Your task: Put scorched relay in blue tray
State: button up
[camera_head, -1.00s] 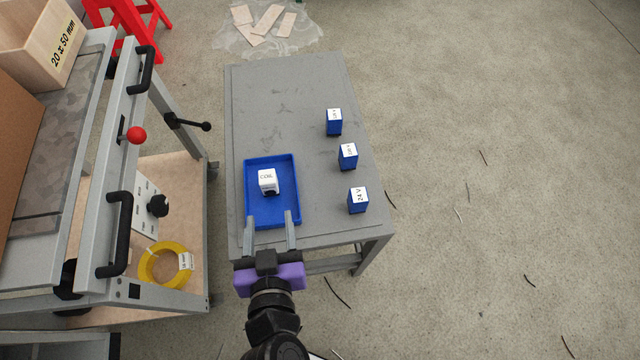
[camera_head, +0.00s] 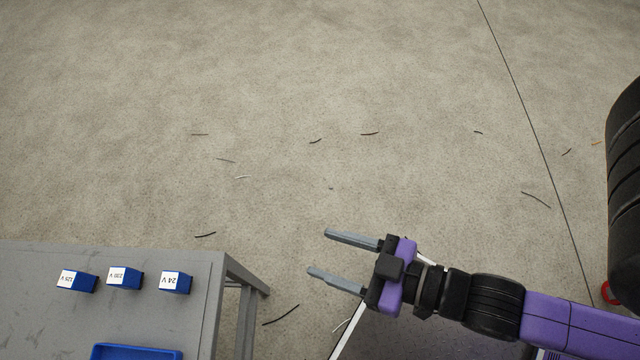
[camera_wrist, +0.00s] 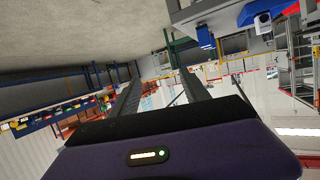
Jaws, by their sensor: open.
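My gripper (camera_head: 318,251) is open and empty, held level over bare floor to the right of the grey table (camera_head: 215,300). Its two fingers also show in the wrist view (camera_wrist: 160,85) with nothing between them. No scorch marks can be made out on any relay.
Three blue blocks with white voltage labels, 125 V (camera_head: 77,281), 230 V (camera_head: 124,277) and 24 V (camera_head: 176,281), stand in a row on the table. Scraps of wire lie on the floor. A dark ribbed object (camera_head: 625,195) stands at the right edge.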

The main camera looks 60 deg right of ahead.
jog(key=s+d+r+m+h, duration=0.1)
jog(key=s+d+r+h, duration=0.1)
jog(key=s+d+r, duration=0.1)
jog(key=shift+s+d+r+t, duration=0.15)
jog(key=shift+d+r+t, duration=0.25)
jog(key=shift+d+r, duration=0.4)
notch_tip(320, 180, up, 7)
jog(key=p, duration=0.7)
jog(key=shift+r, duration=0.2)
